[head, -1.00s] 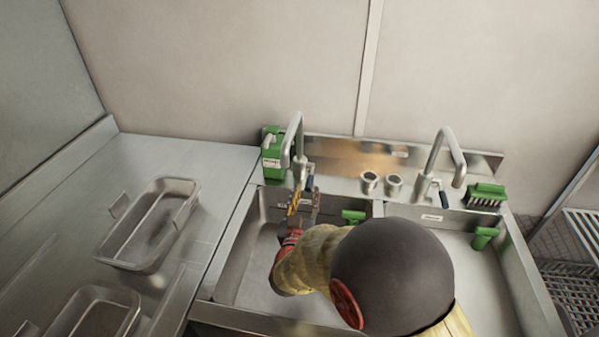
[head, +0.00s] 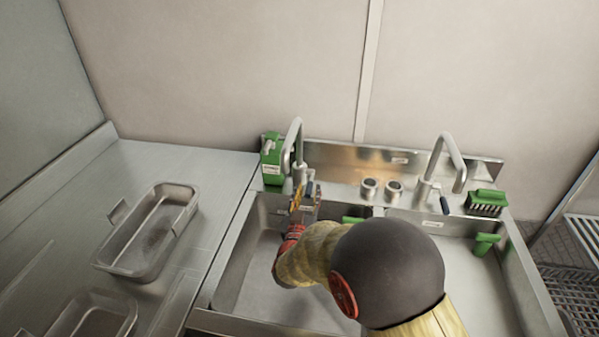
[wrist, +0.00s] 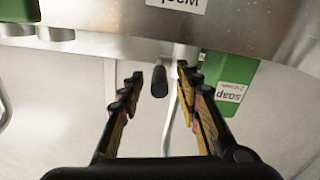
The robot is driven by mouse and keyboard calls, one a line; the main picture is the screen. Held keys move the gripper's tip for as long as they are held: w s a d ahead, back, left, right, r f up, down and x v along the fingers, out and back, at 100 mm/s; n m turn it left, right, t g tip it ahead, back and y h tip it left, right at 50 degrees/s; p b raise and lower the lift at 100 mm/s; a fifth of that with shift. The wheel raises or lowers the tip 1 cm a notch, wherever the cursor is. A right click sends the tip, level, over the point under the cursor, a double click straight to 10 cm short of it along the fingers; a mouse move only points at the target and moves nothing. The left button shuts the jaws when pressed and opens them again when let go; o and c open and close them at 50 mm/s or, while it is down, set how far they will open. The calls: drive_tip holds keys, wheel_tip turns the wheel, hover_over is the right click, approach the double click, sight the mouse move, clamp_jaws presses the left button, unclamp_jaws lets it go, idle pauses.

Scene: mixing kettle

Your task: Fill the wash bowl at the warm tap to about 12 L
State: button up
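The wash bowl is the left steel sink basin (head: 250,262). Its bottom shows bare grey and I see no water in it. The left tap (head: 293,140) curves over its back edge, and no stream shows from its spout. My gripper (head: 305,197) is at the base of this tap. In the wrist view my gripper (wrist: 160,74) is open, with the tap's dark lever (wrist: 160,84) between its fingers, apart from both. A label (wrist: 175,4), upside down and apparently reading "wash", is on the basin's wall. My arm hides part of both basins.
A green soap container (head: 271,160) stands left of the tap and shows close to the fingers in the wrist view (wrist: 232,82). A second tap (head: 447,160), two round steel fittings (head: 370,187) and a green brush (head: 486,201) line the back ledge. Steel trays (head: 150,230) lie on the left counter.

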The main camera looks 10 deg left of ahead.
sight(310, 186)
drive_tip(key=shift+w, duration=1.75)
drive_tip(key=c, duration=0.3)
clamp_jaws()
